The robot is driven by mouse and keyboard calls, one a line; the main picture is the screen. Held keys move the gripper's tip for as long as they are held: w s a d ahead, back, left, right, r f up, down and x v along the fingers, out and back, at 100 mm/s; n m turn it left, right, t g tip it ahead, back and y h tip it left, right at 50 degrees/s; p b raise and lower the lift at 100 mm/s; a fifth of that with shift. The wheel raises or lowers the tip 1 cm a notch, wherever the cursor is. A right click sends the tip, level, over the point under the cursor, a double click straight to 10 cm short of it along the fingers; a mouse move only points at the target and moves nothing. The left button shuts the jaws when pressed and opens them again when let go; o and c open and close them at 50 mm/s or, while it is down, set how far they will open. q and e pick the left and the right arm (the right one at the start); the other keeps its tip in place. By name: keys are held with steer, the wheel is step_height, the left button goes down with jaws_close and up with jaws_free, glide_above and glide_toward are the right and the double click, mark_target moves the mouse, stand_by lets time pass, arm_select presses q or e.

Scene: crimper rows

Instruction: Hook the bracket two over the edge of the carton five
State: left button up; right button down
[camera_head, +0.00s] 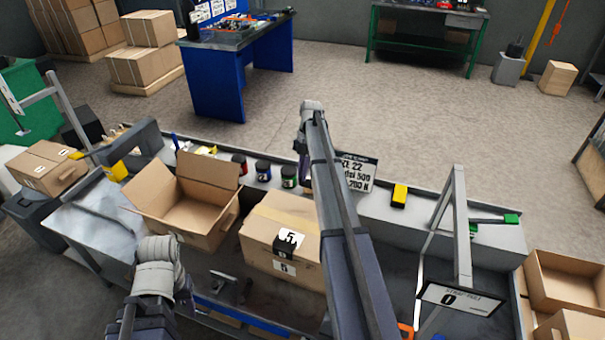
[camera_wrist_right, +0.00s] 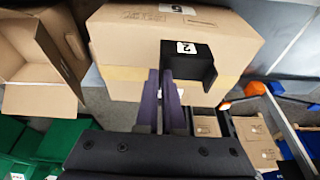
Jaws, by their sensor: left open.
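Carton five (camera_head: 258,238) is a closed brown box with a "5" label, standing on the bench in the head view. It fills the top of the right wrist view (camera_wrist_right: 125,45). Bracket two (camera_wrist_right: 200,66) is a black angled piece with a white "2" label, seen against the carton. It also shows as a dark block (camera_head: 287,249) at the carton in the head view. My right gripper (camera_wrist_right: 161,78) has its fingers close together on the bracket's edge. I cannot tell whether the bracket touches the carton. My left gripper (camera_head: 158,262) is open at lower left, its fingertips hard to make out.
An open carton (camera_head: 200,210) stands left of carton five. Small jars (camera_head: 263,171) line the bench behind. Open boxes (camera_head: 565,280) are at far right.

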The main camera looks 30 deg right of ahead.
steer(key=shift+f+b, duration=4.25)
steer(key=shift+f, duration=0.2)
steer(key=c, duration=1)
jaws_free()
steer(key=shift+o, duration=0.2)
steer(key=shift+r, duration=0.1)
steer(key=p+v, duration=0.7)
steer(key=shift+r+p, duration=0.3)
steer(key=shift+w, duration=0.1)
